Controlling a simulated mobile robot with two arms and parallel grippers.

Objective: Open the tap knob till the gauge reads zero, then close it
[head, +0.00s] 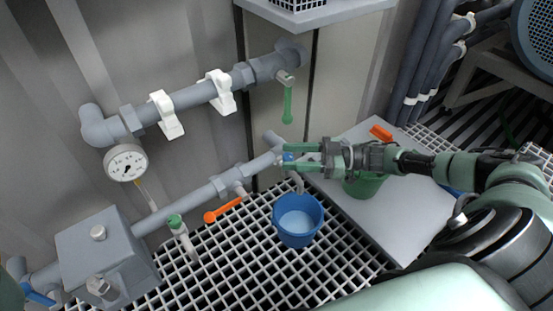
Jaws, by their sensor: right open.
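The tap's blue knob (288,157) is at the right end of the lower grey pipe, partly hidden by my right gripper. My right gripper (293,157) reaches in from the right, open, with one green finger above the knob and one below it. I cannot tell whether the fingers touch it. The tap's spout (299,184) bends down over a blue bucket (298,218), which stands on the grating. The round white gauge (126,163) hangs at the left under the upper pipe; its reading is too small to tell. My left gripper is not in view.
An orange lever (223,210) and a green-capped valve (178,226) sit along the lower pipe. A green lever (288,103) hangs from the upper pipe. A green container (363,187) and an orange object (381,132) are on the grey plate (400,222) at right.

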